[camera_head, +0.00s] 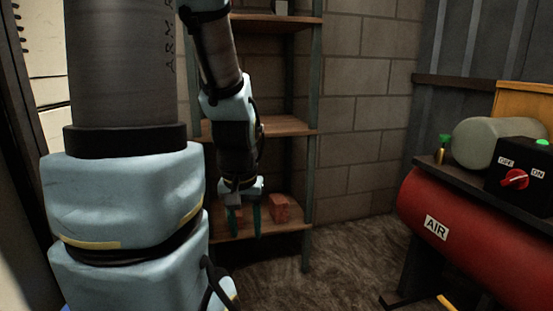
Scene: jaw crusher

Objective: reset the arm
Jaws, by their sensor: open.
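My arm fills the left and middle of the head view and hangs down in front of a shelf rack. My gripper (248,219) is at the arm's lower end, pointing down, with its two green fingers apart. One reddish block (236,214) shows by the left finger; whether it touches the finger I cannot tell. Another reddish block (279,207) stands to the right of the gripper on the low shelf. Nothing is clearly held between the fingers.
The shelf rack (286,126) has wooden boards and metal posts against a block wall. At the right are a red air tank (470,243), a black switch box (522,178) with a red knob, and a pale cylinder (493,140). Floor between rack and tank looks clear.

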